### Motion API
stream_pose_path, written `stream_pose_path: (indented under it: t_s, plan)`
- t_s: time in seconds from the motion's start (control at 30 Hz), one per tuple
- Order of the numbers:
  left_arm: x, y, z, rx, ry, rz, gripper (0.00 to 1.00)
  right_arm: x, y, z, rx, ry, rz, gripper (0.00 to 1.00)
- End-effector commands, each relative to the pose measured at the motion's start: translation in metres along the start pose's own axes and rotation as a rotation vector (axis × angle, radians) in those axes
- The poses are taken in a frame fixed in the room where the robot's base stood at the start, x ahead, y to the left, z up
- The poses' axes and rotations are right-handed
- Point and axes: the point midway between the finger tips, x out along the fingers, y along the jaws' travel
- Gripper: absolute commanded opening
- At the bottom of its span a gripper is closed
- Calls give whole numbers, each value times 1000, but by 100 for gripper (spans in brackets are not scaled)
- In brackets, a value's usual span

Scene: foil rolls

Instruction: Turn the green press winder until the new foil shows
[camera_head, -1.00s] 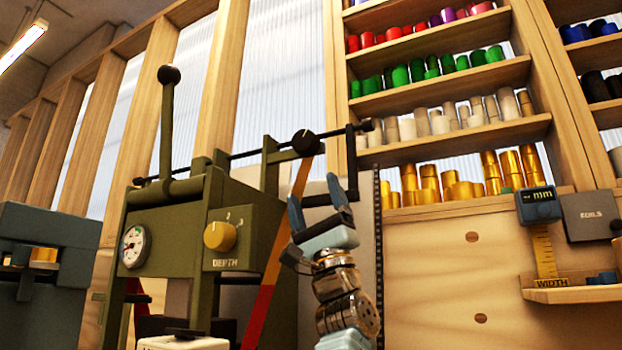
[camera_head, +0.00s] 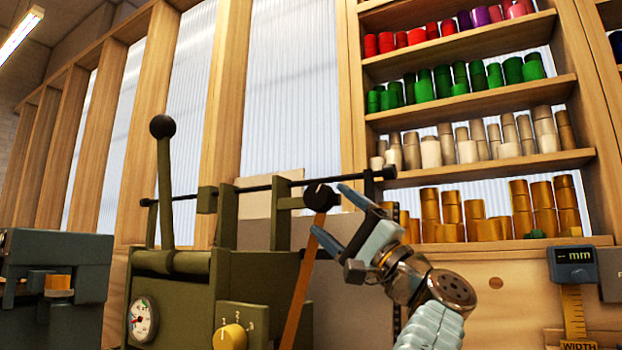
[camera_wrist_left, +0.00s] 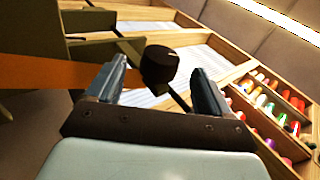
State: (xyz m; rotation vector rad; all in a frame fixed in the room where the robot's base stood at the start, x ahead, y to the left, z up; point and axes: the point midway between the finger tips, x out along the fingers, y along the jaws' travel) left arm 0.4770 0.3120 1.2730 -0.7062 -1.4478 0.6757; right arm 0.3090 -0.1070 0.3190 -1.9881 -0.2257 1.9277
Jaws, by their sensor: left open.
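The green press (camera_head: 172,290) stands at centre left, with a dial gauge and a yellow depth knob (camera_head: 230,336) on its front. The winder's black knob (camera_head: 320,197) sits at the top of the press, on the right. An orange foil strip (camera_head: 299,295) runs down from it; its lower end is out of view. My left gripper (camera_head: 327,208) is open, its fingertips on either side of the knob. In the left wrist view the knob (camera_wrist_left: 158,66) lies between and slightly beyond the tips; contact cannot be told. My right gripper is not in view.
A black rod (camera_head: 240,187) crosses behind the knob. A lever with a black ball (camera_head: 162,127) stands at left. Shelves of coloured foil rolls (camera_head: 470,152) are behind at right. A grey machine (camera_head: 55,270) stands at far left. A width gauge (camera_head: 573,265) hangs at right.

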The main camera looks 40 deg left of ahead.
Motion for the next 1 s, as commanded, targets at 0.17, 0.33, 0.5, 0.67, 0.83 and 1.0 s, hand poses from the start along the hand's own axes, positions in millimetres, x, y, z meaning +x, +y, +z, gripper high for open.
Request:
stream_pose_path:
  t_s: [0.17, 0.33, 0.5, 0.67, 0.83, 1.0]
  plan:
    - [44, -5, 0, 0, -1, 0, 81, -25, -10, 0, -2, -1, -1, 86]
    - [66, -3, 0, 0, -1, -1, 81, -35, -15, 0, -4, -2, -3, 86]
    - [73, -1, 0, -1, 0, -2, 81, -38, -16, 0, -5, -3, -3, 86]
    - [73, 0, 0, -1, 0, -2, 81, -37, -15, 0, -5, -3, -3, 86]
    - [73, 0, 0, -1, 0, -2, 67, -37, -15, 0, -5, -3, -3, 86]
    - [72, 0, 0, -1, 0, -1, 41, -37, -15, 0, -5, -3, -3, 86]
